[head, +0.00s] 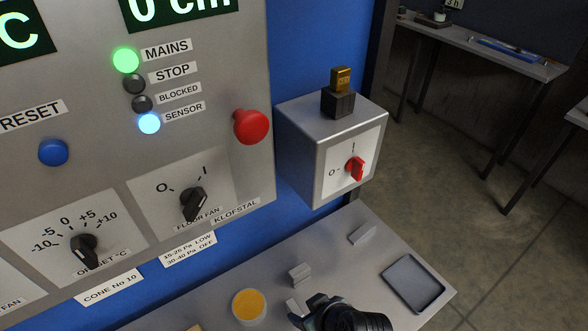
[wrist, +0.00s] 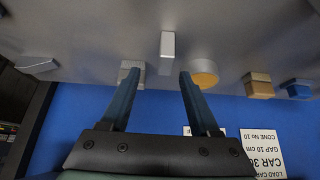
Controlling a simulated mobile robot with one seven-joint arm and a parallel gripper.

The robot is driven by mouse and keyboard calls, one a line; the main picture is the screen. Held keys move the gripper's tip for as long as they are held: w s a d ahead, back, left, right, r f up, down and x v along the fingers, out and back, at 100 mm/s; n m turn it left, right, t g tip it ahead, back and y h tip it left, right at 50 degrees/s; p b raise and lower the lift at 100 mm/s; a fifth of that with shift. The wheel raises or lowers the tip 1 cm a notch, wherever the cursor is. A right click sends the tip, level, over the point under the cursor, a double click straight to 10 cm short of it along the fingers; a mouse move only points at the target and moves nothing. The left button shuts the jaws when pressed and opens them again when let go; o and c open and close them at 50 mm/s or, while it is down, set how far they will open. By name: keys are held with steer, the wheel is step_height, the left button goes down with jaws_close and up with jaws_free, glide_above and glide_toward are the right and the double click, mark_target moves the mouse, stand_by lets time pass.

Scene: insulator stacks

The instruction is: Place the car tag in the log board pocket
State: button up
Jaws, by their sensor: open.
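A gold tag-like piece (head: 342,78) with dark markings stands upright in a black block (head: 338,103) on top of the grey switch box; I cannot tell for sure that it is the car tag. No log board pocket can be made out in either view. My gripper (head: 308,310) is low over the grey shelf, at the bottom edge of the head view, well below and left of the gold piece. In the wrist view my gripper (wrist: 158,75) shows two spread fingers with nothing held between them. A small silver block (wrist: 167,45) appears just beyond the fingertips.
The grey shelf (head: 335,248) carries small grey blocks, a yellow-topped round pot (head: 250,306) and a dark-rimmed tray (head: 413,283). The switch box (head: 330,150) with a red knob juts out above. A red button (head: 251,127) projects from the panel. A separate table (head: 480,45) stands at back right.

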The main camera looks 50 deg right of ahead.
mark_target(296, 309)
steer(key=shift+a+x, duration=0.2)
steer(key=shift+x, duration=1.35)
steer(key=shift+a+x, duration=0.15)
steer(key=shift+x, duration=1.4)
jaws_close()
